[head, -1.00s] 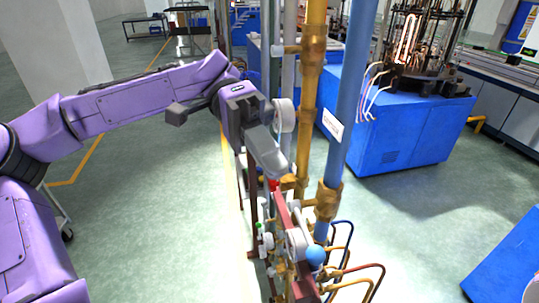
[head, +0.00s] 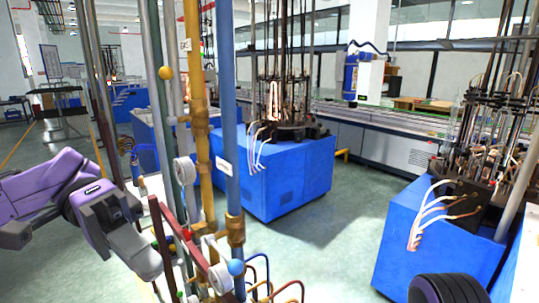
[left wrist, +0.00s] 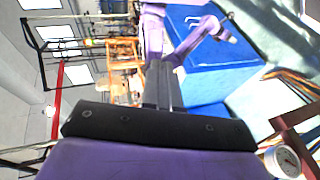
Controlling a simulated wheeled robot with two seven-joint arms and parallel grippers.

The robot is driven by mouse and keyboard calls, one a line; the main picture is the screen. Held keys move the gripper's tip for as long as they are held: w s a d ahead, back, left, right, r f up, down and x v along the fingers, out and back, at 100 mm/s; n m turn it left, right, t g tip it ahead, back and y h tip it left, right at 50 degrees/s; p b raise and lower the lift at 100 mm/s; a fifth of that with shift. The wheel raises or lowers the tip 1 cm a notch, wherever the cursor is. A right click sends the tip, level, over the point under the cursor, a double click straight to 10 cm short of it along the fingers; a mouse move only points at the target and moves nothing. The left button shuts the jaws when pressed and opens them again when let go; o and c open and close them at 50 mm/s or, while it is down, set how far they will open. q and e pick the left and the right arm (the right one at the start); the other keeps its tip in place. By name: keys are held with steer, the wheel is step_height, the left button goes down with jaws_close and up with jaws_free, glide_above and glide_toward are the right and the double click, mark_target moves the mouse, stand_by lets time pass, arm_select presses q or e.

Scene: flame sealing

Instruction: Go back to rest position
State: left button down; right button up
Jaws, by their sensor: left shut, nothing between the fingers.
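My left gripper (head: 147,262) is in the lower left of the head view, at the end of my purple left arm. Its grey fingers are together, with nothing held. It is left of the pipe stand with its yellow pipe (head: 196,100) and blue pipe (head: 230,130); I see no contact. The closed fingers (left wrist: 163,85) also show in the left wrist view. A purple arm (left wrist: 190,40) shows beyond them there; its end is too small to read. A black and purple joint (head: 447,288), likely mine, shows at the bottom right of the head view.
A white gauge (head: 186,170) and a red bar (head: 185,240) with valves are close to my left gripper. Blue machines stand in the middle (head: 285,180) and at the right (head: 425,250). Green floor (head: 330,240) between them is clear.

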arm_select(q)
steer(key=w+d+f+n+t+b, duration=0.1)
steer(key=w+d+f+n, duration=0.15)
steer(key=f, duration=0.35)
steer(key=w+d+f+n+t+h+b, duration=0.1)
steer(key=d+f+n, duration=0.25)
steer(key=f, duration=0.35)
steer(key=w+d+f+n+t+b, duration=0.1)
steer(key=w+d+f+n, duration=0.15)
steer(key=f, duration=0.35)
steer(key=s+f+n+t+y+b, duration=0.3)
steer(key=f+n+y, duration=0.25)
steer(key=f, duration=2.15)
steer(key=s+a+f+n+t+y+b, duration=0.1)
steer(key=s+a+f+y+b, duration=0.15)
steer(key=s+a+f, duration=0.45)
steer(key=s+a+f+n+t+y+b, duration=0.1)
steer(key=s+a+f+y, duration=0.2)
steer(key=f, duration=0.8)
steer(key=s+a+f+m+t+y+b, duration=0.1)
steer(key=s+a+y, duration=0.2)
steer(key=a, duration=0.3)
steer(key=s+a+f+t+y, duration=0.1)
steer(key=s+a+f+y, duration=0.1)
steer(key=a, duration=0.5)
steer(key=shift+s+a+m+y+b, duration=0.2)
steer(key=shift+s+m+y+b, duration=0.2)
steer(key=shift+s, duration=0.5)
steer(key=shift+f, duration=0.1)
